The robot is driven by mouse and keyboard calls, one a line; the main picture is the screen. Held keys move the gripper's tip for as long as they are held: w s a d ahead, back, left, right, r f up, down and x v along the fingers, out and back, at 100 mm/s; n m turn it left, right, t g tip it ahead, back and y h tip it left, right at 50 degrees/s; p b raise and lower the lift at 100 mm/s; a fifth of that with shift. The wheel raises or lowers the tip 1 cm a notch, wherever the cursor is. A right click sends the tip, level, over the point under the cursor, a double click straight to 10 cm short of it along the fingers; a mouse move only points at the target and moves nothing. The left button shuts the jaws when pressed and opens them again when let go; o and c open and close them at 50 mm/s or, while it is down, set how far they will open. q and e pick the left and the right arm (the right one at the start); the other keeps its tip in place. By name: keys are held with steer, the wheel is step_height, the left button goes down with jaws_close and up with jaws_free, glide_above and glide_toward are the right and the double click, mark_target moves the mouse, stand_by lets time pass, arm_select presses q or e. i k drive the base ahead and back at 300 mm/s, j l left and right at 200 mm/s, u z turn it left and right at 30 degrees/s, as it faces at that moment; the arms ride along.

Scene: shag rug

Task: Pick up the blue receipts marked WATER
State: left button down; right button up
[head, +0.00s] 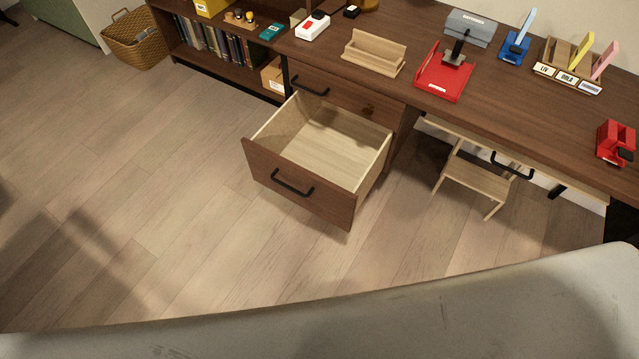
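A light blue paper slip (527,23) stands upright in a blue holder (515,49) at the back right of the desk. I cannot read any WATER mark on it. To its right, a wooden sorter (556,52) holds a yellow slip (580,52) and a pink slip (605,59). Small white label cards (567,78) are on its front, with lettering too small to read surely. Neither of my grippers is in view.
The brown desk (500,105) also carries a red tray (443,84), an empty wooden holder (373,53) and a red tape dispenser (615,143). An empty drawer (325,140) is pulled out over the floor. A wooden step stool (476,175) stands under the desk.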

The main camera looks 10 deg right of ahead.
mark_target(529, 21)
steer(key=k+j+z, duration=0.1)
steer(key=z, duration=1.25)
steer(key=k+l, duration=0.1)
